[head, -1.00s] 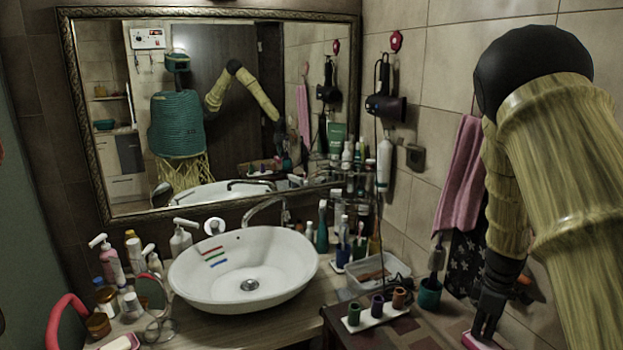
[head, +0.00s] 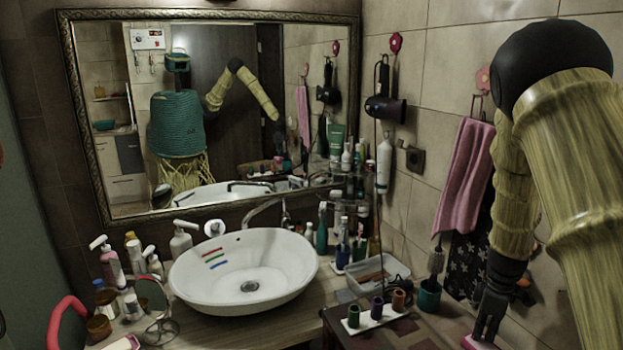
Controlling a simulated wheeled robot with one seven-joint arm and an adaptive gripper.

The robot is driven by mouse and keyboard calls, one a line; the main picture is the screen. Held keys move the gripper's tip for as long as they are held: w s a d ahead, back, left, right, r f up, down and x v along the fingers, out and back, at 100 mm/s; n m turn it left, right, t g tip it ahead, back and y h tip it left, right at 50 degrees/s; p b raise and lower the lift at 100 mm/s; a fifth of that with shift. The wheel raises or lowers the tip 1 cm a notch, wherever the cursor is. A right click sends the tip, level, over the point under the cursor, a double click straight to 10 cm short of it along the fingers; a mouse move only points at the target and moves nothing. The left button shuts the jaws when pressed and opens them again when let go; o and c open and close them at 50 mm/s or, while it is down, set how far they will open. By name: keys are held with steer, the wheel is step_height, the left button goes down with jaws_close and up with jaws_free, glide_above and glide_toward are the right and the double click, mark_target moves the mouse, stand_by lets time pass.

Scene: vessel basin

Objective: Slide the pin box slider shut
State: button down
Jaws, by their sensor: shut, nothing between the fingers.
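A pink-edged object, seemingly the pin box (head: 468,343), lies on the dark tabletop at the bottom edge of the head view, to the right. Only a small part of it shows; the frame edge cuts it off and my fingers cover some of it. Its slider cannot be made out. My gripper (head: 483,337) points down at this object, with its fingers shut and nothing held. The fingertips are at or just above the pink part; whether they touch it I cannot tell.
A white rack with several coloured cups (head: 376,317) stands left of my gripper. A teal cup with a brush (head: 429,296) stands behind. A clear tray (head: 376,272) and the white basin (head: 245,268) lie farther left. A pink towel (head: 465,180) hangs on the wall close behind my arm.

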step_height(320, 180, up, 6)
steer(key=p, duration=0.4)
steer(key=shift+r, duration=0.15)
stand_by(0.3)
